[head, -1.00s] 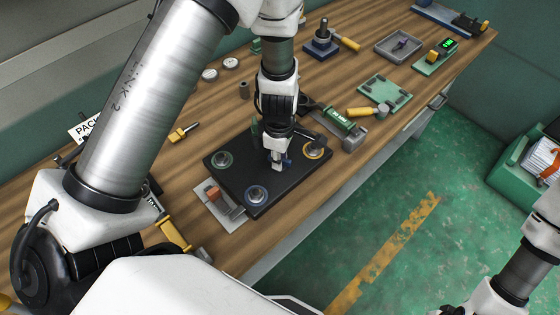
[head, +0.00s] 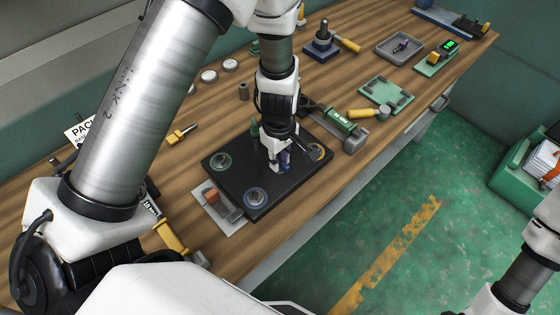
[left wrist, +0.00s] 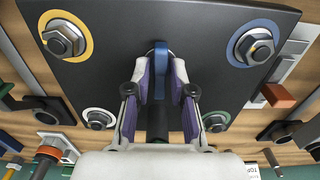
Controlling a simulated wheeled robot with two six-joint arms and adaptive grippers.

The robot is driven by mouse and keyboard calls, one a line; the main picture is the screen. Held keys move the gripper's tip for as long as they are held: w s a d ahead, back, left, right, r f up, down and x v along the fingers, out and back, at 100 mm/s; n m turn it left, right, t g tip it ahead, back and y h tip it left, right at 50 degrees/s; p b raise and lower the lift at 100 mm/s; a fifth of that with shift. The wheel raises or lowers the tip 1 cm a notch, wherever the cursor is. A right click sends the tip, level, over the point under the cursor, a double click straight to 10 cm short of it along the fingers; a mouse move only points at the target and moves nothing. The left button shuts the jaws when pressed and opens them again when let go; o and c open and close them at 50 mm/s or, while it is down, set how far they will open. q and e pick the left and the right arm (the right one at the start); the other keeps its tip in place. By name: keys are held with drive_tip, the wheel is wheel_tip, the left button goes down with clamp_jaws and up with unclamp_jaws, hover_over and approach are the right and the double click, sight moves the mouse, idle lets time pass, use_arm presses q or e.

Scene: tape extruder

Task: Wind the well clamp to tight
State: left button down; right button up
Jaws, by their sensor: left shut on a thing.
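The black plate (head: 232,192) lies on the wooden bench and carries several ringed hex nuts at its corners. A blue piece that I take for the well clamp's handle (left wrist: 161,58) stands near the plate's middle, with a dark post below it in the left wrist view. My left gripper (head: 280,165) points down over the plate. Its purple-padded fingers (left wrist: 157,82) are shut on the blue piece, one on each side. In the head view the fingers hide most of it. How tight the clamp is cannot be seen. My right arm shows at the lower right, without its fingers.
A nut with a blue ring (head: 256,196) and one with a green ring (head: 220,161) are close to my left gripper. A grey holder with an orange block (head: 211,195) sits at the plate's left edge. A green tool (head: 341,121) lies behind on the right.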

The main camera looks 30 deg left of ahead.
use_arm(q)
drive_tip(key=m, duration=0.1)
drive_tip(key=m+b, duration=0.1)
drive_tip(key=shift+f+m, duration=0.2)
drive_tip(key=shift+m, duration=0.7)
drive_tip(key=shift+r+m, duration=0.2)
drive_tip(key=shift+m, duration=0.1)
drive_tip(key=shift+b, duration=0.3)
drive_tip(key=m+b, duration=0.1)
drive_tip(key=m, duration=0.1)
drive_tip(key=shift+f+m, duration=0.2)
drive_tip(key=shift+m, duration=0.8)
drive_tip(key=shift+r+m, duration=0.2)
drive_tip(key=shift+m, duration=0.2)
